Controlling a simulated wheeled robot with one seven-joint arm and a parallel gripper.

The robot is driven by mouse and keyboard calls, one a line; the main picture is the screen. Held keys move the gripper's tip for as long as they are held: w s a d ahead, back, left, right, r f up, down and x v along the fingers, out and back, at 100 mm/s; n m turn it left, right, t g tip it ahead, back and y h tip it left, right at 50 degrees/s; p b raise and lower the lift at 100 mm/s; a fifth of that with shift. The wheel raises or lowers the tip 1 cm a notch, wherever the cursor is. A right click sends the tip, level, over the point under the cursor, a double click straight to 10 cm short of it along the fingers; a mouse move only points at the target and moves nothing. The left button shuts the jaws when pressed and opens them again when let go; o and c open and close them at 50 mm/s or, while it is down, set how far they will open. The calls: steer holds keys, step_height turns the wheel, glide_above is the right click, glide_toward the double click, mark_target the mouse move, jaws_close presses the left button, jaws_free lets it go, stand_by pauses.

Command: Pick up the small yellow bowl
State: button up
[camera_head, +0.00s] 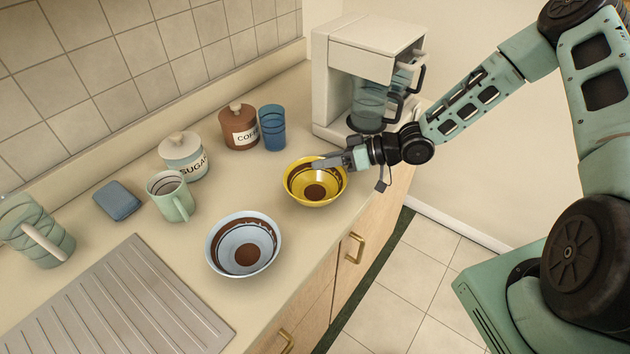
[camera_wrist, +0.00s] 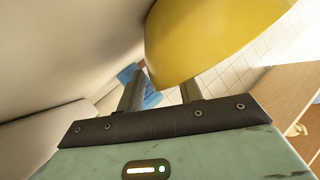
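The small yellow bowl (camera_head: 300,198), brown inside at the bottom, stands upright on the counter near its front edge. In the wrist view the bowl (camera_wrist: 205,35) fills the upper middle, close to the fingers. My gripper (camera_head: 322,163) is at the bowl's back right rim, with a finger reaching over the opening. In the wrist view my gripper (camera_wrist: 162,90) has its two fingers apart, with the bowl's wall showing between and beyond them. The bowl partly hides the right finger's tip. Whether a finger touches the bowl is unclear.
A light blue bowl (camera_head: 218,262) stands front left of the yellow one. A blue cup (camera_head: 272,128), coffee jar (camera_head: 232,124), sugar jar (camera_head: 180,160) and green mug (camera_head: 168,198) stand behind and left. A coffee machine (camera_head: 345,55) is at the back right.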

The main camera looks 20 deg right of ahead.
steer(key=shift+w+a+f, duration=0.2)
steer(key=shift+a, duration=0.2)
jaws_close()
